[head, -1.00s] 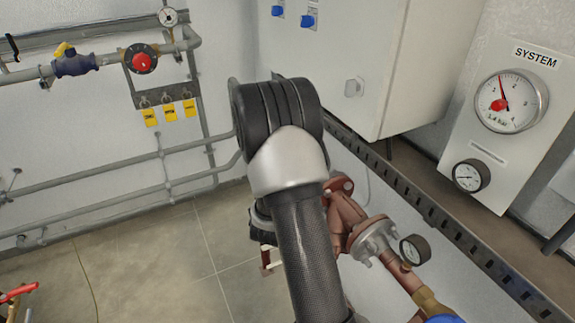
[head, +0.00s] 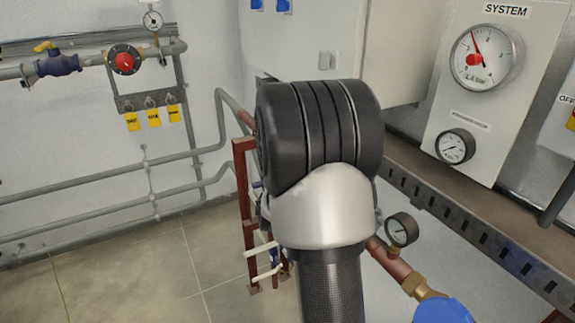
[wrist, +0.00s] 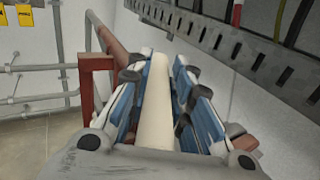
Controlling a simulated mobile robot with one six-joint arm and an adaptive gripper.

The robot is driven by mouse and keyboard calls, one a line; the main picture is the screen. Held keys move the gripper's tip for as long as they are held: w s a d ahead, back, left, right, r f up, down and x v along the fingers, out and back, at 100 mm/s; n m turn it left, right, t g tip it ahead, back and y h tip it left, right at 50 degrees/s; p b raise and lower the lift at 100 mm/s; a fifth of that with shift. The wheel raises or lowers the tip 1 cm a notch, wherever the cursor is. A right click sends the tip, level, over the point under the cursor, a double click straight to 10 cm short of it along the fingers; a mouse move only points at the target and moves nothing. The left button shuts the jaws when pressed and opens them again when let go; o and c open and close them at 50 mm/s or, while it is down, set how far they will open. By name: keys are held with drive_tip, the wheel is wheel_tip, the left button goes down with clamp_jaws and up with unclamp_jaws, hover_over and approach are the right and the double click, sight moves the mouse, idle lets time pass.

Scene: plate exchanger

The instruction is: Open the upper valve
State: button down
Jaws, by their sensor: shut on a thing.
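A cream-coloured bar (wrist: 158,105), apparently a valve lever, runs lengthwise between the blue-padded fingers in the wrist view. My gripper (wrist: 162,65) is shut on it, with a finger along each side. The valve body and the far end of the bar are hidden. In the head view, my dark arm joint covers the gripper. Two short pale handles, an upper one (head: 261,250) and a lower one (head: 266,273), stick out beside a dark red frame (head: 243,190). I cannot tell which valve the held bar belongs to.
The red frame also stands close left of the fingers in the wrist view (wrist: 96,95). A slotted metal cable tray (head: 470,225) runs along the right wall. A copper pipe with a small gauge (head: 401,230) lies right of my arm. Floor (head: 130,285) at left is clear.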

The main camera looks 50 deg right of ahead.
drive_tip(key=shift+s+d+r, duration=0.1)
drive_tip(key=shift+d, duration=0.05)
idle(0.4)
drive_tip(key=c, duration=1.4)
unclamp_jaws()
drive_tip(key=shift+v, duration=3.8)
drive_tip(key=shift+c, duration=0.2)
